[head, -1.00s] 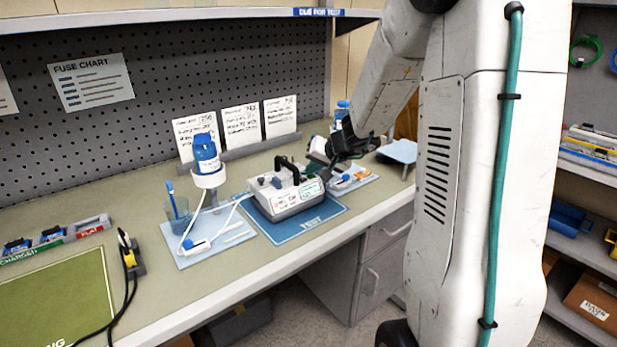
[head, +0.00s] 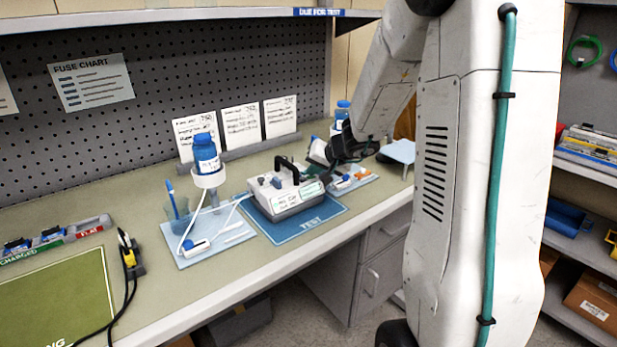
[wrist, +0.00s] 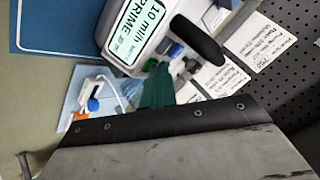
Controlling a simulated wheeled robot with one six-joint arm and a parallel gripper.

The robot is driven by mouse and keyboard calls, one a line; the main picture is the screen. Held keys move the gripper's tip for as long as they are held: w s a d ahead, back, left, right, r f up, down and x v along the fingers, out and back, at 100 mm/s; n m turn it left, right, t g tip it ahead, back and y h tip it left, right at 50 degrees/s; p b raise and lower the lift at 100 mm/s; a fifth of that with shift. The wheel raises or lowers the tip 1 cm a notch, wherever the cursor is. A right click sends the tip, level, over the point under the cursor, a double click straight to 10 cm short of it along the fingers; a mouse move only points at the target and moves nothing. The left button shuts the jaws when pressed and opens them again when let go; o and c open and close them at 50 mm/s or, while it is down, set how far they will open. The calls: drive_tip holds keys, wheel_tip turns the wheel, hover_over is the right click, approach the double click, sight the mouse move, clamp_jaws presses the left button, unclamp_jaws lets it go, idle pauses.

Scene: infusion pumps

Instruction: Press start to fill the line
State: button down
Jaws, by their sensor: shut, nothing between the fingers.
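The infusion pump (head: 284,196) is a grey-white box with a black handle (head: 287,166), standing on the blue TEST mat (head: 300,225). Its lit screen (wrist: 137,33) reads "10 ml/h PRIME" in the wrist view. The handle also shows there (wrist: 197,40). My gripper (head: 328,174) is beside the right end of the pump, close to the screen end. In the wrist view its dark green fingers (wrist: 157,84) are together, with nothing held. They appear below the screen in the picture. I cannot tell whether they touch the pump. The start button cannot be made out.
Left of the pump is a light-blue mat (head: 178,257) with tubing, below a blue bottle (head: 206,150) in a holder. A cup with a blue pen (head: 178,215) stands there. Another light-blue mat (head: 366,178) with small parts lies right of the pump. Cards (head: 240,125) stand behind.

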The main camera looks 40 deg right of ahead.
sight(314, 179)
drive_tip(key=shift+r, duration=0.9)
wheel_tip(314, 179, up, 5)
idle(0.6)
idle(0.6)
